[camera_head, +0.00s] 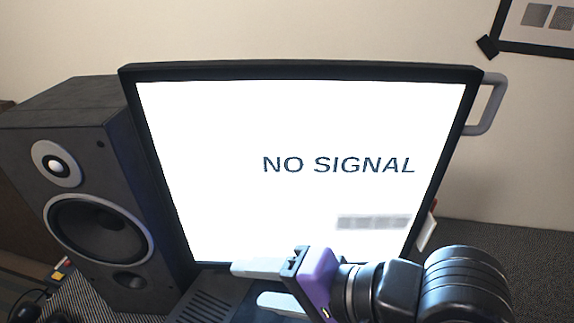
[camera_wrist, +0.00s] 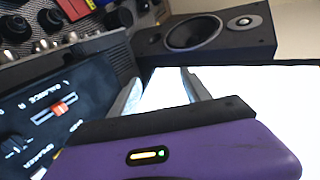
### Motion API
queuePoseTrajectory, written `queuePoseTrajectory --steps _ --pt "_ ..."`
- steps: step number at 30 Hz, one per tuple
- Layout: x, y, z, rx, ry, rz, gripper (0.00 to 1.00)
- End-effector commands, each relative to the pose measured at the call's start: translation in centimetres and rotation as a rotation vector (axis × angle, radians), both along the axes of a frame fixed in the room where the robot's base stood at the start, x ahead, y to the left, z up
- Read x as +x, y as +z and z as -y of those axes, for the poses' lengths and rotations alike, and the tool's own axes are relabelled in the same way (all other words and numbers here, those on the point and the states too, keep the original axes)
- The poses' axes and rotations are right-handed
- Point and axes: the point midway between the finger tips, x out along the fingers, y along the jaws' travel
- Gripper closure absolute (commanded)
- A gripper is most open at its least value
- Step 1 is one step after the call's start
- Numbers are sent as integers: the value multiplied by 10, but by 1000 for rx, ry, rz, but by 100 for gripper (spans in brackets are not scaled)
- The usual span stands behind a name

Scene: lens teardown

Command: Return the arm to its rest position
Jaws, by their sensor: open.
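My gripper (camera_head: 258,284) is in the lower middle of the head view, in front of the lower part of a lit monitor. Its two pale fingers point left and are apart, with nothing between them. In the wrist view my gripper (camera_wrist: 160,88) also shows spread fingers, with the bright screen behind them. My purple wrist and black arm reach in from the lower right of the head view. No lens or lens part can be made out in either view.
The monitor (camera_head: 230,130) reads "NO SIGNAL". A dark speaker (camera_head: 85,190) stands to its left. A grey vented box (camera_head: 205,300) lies below the fingers. In the wrist view a black panel with knobs and a red-orange slider (camera_wrist: 55,112) is close on the left.

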Motion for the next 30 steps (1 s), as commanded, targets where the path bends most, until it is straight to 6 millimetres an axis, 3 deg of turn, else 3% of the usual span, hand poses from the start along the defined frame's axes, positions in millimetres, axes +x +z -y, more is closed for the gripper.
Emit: queuePoseTrajectory --steps 3,6,10,14,23,30 --pt "9 24 -19 147 -38 93 44" --pt "19 39 -23 243 -94 172 44" --pt "29 48 -19 332 -188 265 44" --pt "35 45 -6 375 -302 342 44" --pt "25 -4 42 285 -572 476 44" --pt "-17 -64 90 37 -719 555 44"
